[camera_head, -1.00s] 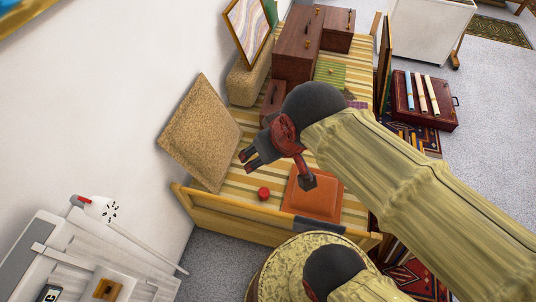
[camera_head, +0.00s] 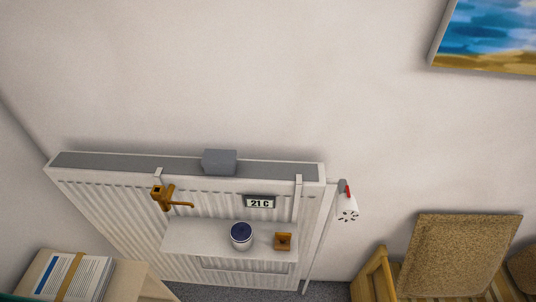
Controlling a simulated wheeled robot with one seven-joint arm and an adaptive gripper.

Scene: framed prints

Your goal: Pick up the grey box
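A plain grey box (camera_head: 220,162) sits on the top of a white radiator (camera_head: 110,192), near the middle of its length and close to the wall. Its top and front face show, and nothing covers it. My gripper is not in this view now, so I cannot see what it holds or how far it is from the box.
A white shelf (camera_head: 195,240) hangs on the radiator's front with a blue-lidded jar (camera_head: 241,236), a small wooden block (camera_head: 283,241) and a temperature display (camera_head: 260,202). A wooden hook-like piece (camera_head: 164,197) is left. A tan cushion (camera_head: 455,255) stands right; stacked papers (camera_head: 75,277) lie lower left.

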